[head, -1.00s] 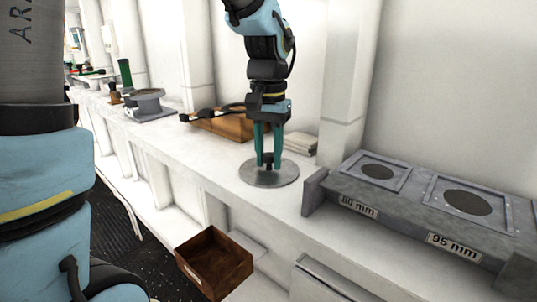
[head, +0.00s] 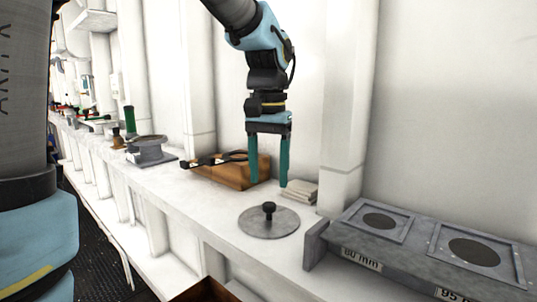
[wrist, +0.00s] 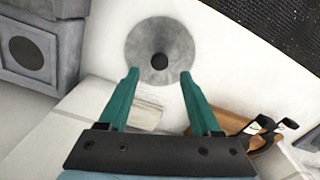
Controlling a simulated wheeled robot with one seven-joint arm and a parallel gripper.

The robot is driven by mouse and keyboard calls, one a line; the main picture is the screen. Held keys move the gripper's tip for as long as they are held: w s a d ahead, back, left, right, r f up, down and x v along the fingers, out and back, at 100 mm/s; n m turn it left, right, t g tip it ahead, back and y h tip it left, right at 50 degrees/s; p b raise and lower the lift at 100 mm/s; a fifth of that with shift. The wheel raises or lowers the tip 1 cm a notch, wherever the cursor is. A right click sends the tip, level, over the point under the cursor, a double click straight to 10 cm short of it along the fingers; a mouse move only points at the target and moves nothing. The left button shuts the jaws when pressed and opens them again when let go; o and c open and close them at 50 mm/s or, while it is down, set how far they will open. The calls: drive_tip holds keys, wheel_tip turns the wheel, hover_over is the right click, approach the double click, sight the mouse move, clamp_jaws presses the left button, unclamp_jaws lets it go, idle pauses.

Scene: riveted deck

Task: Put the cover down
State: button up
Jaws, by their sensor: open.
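The cover (head: 256,224) is a round grey metal disc with a dark knob in its middle. It lies flat on the white worktop, left of the grey gauge block. It also shows in the wrist view (wrist: 178,45), with its knob beyond the fingertips. My gripper (head: 269,184) has green fingers. It is open and empty, raised above and behind the cover, apart from the knob. In the wrist view the spread fingers (wrist: 160,74) have nothing between them.
The grey block (head: 400,245) with two round holes, labelled 80 mm and 95 mm, stands to the right. A wooden board (head: 230,175) with a dark tool and a folded cloth (head: 300,191) lie behind. A brown box (head: 205,291) is at the bottom edge.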

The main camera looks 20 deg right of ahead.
sight(269, 205)
wheel_tip(269, 205, up, 5)
drive_tip(key=shift+f, duration=0.1)
drive_tip(key=shift+s, duration=0.1)
idle(0.5)
